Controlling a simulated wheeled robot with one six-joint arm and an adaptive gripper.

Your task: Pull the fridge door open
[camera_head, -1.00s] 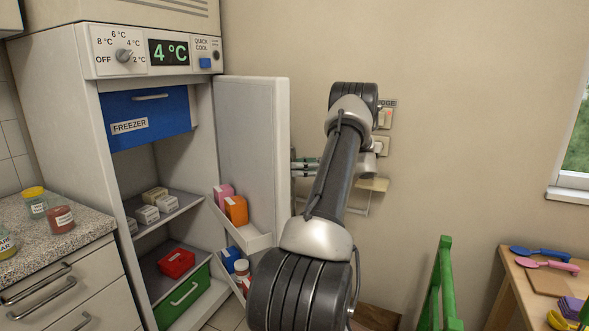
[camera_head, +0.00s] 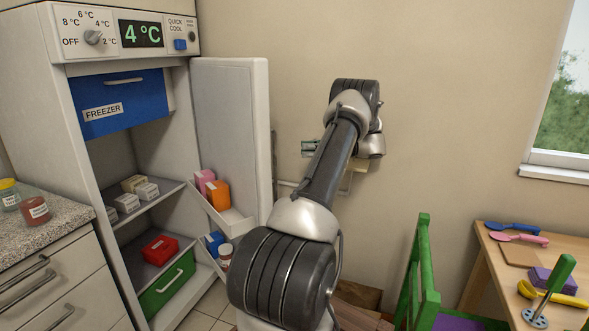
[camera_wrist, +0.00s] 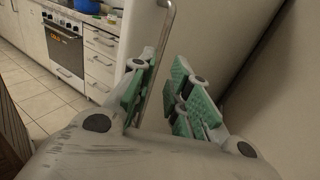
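The fridge (camera_head: 50,110) stands at the left in the head view with its front uncovered. Its door (camera_head: 232,130) is swung wide open to the right, its inner side and shelves facing me. The metal handle bar (camera_head: 274,160) shows past the door's free edge, and it also shows in the wrist view (camera_wrist: 168,35). My gripper (camera_head: 311,149) is partly hidden behind my arm, to the right of the handle. In the wrist view my gripper (camera_wrist: 168,95) has its green-padded fingers apart. The handle runs beside the left finger, partly hidden; I cannot tell whether they touch.
A counter (camera_head: 45,235) with jars stands left of the fridge. A green chair (camera_head: 420,280) and a wooden table (camera_head: 490,265) with utensils are at the right. Boxes sit on the door shelf (camera_head: 235,222). Tiled floor shows below the door.

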